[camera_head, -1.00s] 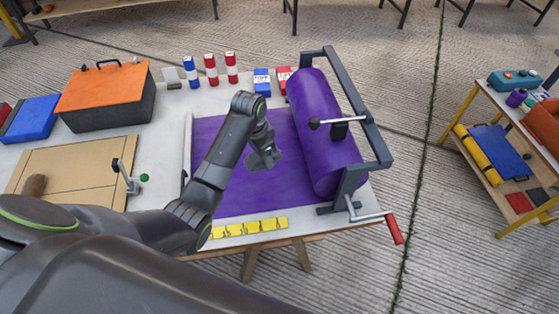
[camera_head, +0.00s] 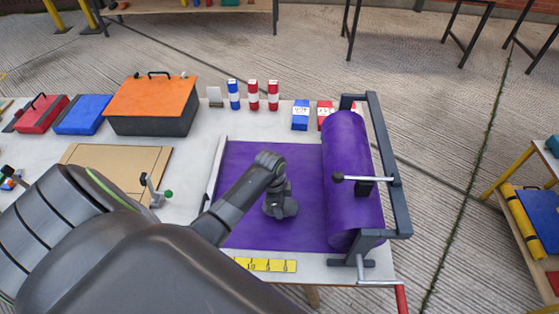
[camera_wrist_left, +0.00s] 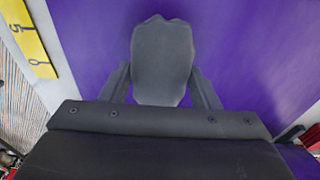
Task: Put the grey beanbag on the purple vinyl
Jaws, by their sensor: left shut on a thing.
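The purple vinyl (camera_head: 300,160) is a flat sheet on the table, running from the roll (camera_head: 350,180) at its right. My left gripper (camera_head: 281,206) is over the vinyl, left of the roll. In the left wrist view, its two fingers (camera_wrist_left: 162,88) are shut on the grey beanbag (camera_wrist_left: 162,60), with purple vinyl filling the background. In the head view the beanbag is hard to tell from the dark gripper. I cannot tell whether the beanbag touches the vinyl. My right gripper is not in view.
A metal roll frame (camera_head: 388,150) with a red-handled crank (camera_head: 400,298) stands at the table's right. A yellow ruler strip (camera_head: 265,265) lies along the front edge. Orange-lidded box (camera_head: 150,95), blue box (camera_head: 82,114) and striped canisters (camera_head: 253,95) stand behind. A brown board (camera_head: 115,165) lies left.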

